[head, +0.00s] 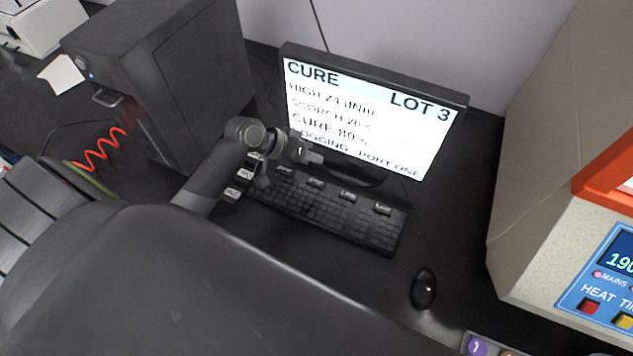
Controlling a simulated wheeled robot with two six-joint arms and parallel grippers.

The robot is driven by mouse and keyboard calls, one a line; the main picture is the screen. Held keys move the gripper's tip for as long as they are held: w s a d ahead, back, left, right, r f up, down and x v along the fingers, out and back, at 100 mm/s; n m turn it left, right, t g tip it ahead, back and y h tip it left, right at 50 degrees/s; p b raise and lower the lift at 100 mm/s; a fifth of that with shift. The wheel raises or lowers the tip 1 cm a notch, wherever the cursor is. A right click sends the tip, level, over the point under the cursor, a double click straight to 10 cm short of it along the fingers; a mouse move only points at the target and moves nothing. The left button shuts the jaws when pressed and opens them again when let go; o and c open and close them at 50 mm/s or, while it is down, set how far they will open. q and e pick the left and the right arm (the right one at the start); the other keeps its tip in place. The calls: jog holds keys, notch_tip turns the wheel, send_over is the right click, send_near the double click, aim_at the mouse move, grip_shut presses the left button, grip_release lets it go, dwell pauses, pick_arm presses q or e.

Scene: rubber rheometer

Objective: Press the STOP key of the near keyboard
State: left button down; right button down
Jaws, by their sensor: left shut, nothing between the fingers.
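The black keyboard (330,212) lies on the dark bench in front of the monitor. Several small labelled keys or tags line its back edge, and more pale labels (240,183) show at its left end. Their lettering is too small to read, so I cannot tell which is STOP. My left gripper (317,158) is shut and empty. In the picture it lies just beyond the keyboard's back edge, in front of the monitor's lower left part. My left forearm and wrist cover part of the keyboard's left end. My right gripper is not in view.
The monitor (375,110) shows CURE and LOT 3. A black computer case (200,80) stands at left, with a red coiled cable (100,150) beside it. A mouse (424,289) lies right of the keyboard. A beige machine (540,150) with a blue panel stands at right.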

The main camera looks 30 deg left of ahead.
pick_arm(q)
jog(key=b, duration=0.6)
send_over(312, 183)
notch_tip(312, 183, down, 7)
jog(key=shift+f+b, duration=0.35)
jog(key=shift+f, duration=0.1)
dwell(0.5)
jog(key=shift+f, duration=0.15)
dwell(0.7)
jog(key=shift+f, duration=0.25)
